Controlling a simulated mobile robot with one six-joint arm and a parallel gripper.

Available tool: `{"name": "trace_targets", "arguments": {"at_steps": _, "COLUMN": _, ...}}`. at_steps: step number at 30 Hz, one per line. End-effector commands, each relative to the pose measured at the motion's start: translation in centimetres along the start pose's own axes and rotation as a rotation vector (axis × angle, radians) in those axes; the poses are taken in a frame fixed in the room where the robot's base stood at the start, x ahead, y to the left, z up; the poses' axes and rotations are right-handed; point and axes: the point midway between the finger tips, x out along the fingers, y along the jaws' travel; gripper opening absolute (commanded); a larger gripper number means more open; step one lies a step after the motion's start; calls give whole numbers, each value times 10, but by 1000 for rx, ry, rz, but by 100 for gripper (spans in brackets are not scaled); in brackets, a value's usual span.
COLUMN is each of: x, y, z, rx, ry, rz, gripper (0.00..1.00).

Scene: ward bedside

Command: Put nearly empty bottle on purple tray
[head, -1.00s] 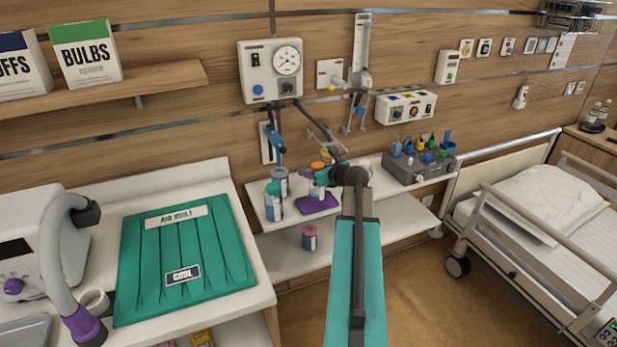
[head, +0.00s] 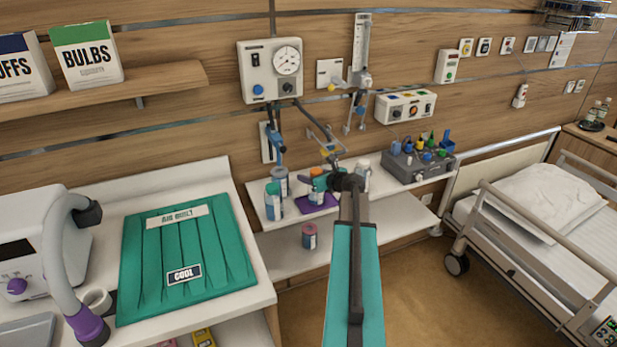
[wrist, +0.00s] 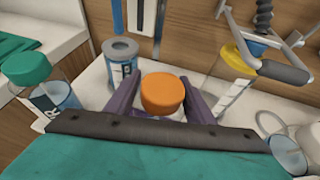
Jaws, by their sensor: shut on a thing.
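My gripper (wrist: 163,108) has purple fingers on both sides of an orange-capped bottle (wrist: 163,93) and is shut on it. In the head view the bottle (head: 316,198) is upright over the purple tray (head: 303,208), at or just above its surface; I cannot tell if it touches. My arm and gripper (head: 318,184) hide part of it. Its fill level is not visible. The wrist view shows mainly its cap, and the teal cover of my arm fills the bottom.
A teal-capped bottle (head: 273,203) and a grey-topped one (head: 280,178) stand left of the tray. A yellow-capped bottle (wrist: 233,75) stands behind to the right. A white-capped bottle (head: 363,170) and a grey device (head: 405,168) are farther right. A red-topped container (head: 309,236) is on the lower shelf.

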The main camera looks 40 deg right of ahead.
Motion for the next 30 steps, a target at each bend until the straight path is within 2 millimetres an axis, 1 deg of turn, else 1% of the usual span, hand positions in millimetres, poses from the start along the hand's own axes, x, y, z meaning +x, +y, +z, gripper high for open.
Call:
{"name": "trace_targets", "arguments": {"at_steps": 14, "x": 2, "y": 0, "z": -6, "rx": -1, "ry": 0, "rz": 0, "gripper": 24}}
{"name": "trace_targets", "arguments": {"at_steps": 15, "x": 2, "y": 0, "z": -5, "rx": -1, "ry": 0, "rz": 0, "gripper": 52}}
{"name": "trace_targets", "arguments": {"at_steps": 18, "x": 2, "y": 0, "z": -5, "rx": -1, "ry": 0, "rz": 0, "gripper": 67}}
{"name": "trace_targets", "arguments": {"at_steps": 30, "x": 1, "y": 1, "z": -3, "rx": -1, "ry": 0, "rz": 1, "gripper": 67}}
